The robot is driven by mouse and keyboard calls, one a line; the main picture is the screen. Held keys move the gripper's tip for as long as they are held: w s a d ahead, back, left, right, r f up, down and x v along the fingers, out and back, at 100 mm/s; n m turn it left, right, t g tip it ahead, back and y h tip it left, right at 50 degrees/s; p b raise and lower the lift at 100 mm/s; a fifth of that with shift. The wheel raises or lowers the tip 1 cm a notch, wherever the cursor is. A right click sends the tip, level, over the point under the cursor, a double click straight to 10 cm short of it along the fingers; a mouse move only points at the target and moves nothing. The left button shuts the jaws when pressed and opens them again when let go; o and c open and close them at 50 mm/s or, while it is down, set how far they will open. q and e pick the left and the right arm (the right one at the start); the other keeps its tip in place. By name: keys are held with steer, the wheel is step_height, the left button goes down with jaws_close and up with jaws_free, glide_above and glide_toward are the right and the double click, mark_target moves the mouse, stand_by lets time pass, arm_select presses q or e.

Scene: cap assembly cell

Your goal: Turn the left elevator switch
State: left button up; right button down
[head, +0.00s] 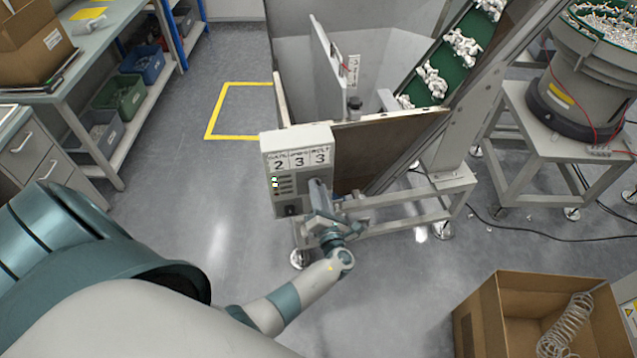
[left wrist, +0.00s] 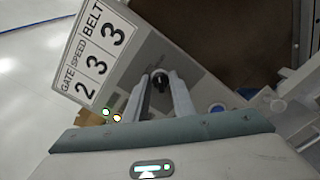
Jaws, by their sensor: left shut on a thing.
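A grey control box (head: 267,165) with a label reading 2, 3, 3 under gate, speed and belt is fixed at the hopper's front corner. My left gripper (head: 318,186) is at the right part of its front face and covers that part. In the left wrist view my left gripper (left wrist: 161,76) has its two fingers around a dark round switch knob (left wrist: 160,80) and is shut on it. The knob's pointer direction is hidden. My right gripper is not in view.
The hopper (head: 385,140) and a green inclined belt (head: 466,30) stand behind the box. A cardboard box (head: 480,325) with a coiled spring is at the lower right. A bowl feeder (head: 570,85) is at the right. Open floor lies left of the box.

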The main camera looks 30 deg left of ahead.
arm_select(q)
steer(key=shift+r, duration=0.1)
stand_by(0.3)
steer(key=o, duration=1)
steer(key=shift+b+v, duration=2.25)
steer(key=shift+v, duration=6.4)
